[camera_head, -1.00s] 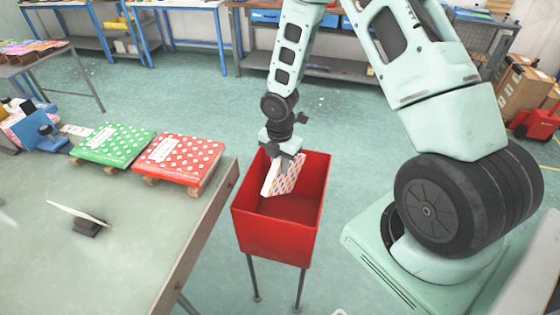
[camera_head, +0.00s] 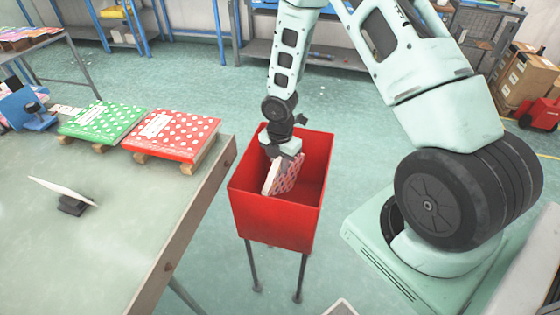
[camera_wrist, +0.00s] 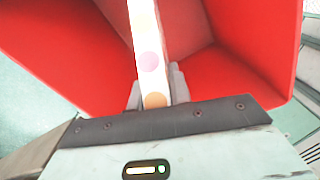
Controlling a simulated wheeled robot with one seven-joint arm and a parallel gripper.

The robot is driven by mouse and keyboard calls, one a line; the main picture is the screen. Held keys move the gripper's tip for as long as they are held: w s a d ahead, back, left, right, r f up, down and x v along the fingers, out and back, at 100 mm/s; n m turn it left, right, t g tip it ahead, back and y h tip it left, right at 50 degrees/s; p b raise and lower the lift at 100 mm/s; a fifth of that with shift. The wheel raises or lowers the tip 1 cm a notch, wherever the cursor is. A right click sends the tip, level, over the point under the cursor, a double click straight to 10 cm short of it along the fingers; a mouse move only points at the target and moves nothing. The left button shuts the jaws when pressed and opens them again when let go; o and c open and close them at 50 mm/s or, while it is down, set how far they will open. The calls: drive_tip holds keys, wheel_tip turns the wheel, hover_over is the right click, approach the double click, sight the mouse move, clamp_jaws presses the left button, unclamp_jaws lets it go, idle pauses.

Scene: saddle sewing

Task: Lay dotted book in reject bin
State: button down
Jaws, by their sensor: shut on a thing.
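The dotted book (camera_head: 284,176) is a white book with coloured dots. My gripper (camera_head: 284,152) is shut on its upper edge and holds it tilted, partly down inside the reject bin. The reject bin (camera_head: 272,215) is a red open-topped box on thin legs. In the wrist view the book (camera_wrist: 150,62) shows edge-on between the two grey fingertips (camera_wrist: 155,88), with pink and orange dots on its edge. The bin's red walls (camera_wrist: 255,45) surround it there. Whether the book's lower edge touches the bin floor cannot be told.
A worktable (camera_head: 120,225) stands left of the bin, its edge close by. It carries a green dotted book (camera_head: 103,122) and a red dotted book (camera_head: 172,134) on small wooden pallets, and a tilted white panel on a dark stand (camera_head: 70,204).

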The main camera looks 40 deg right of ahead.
sight(280, 174)
drive_tip(key=shift+f+b, duration=1.5)
drive_tip(key=shift+f, duration=0.9)
drive_tip(key=c, duration=0.6)
unclamp_jaws()
wheel_tip(280, 174, up, 14)
drive_tip(key=p, duration=1.3)
drive_tip(key=shift+r, duration=0.1)
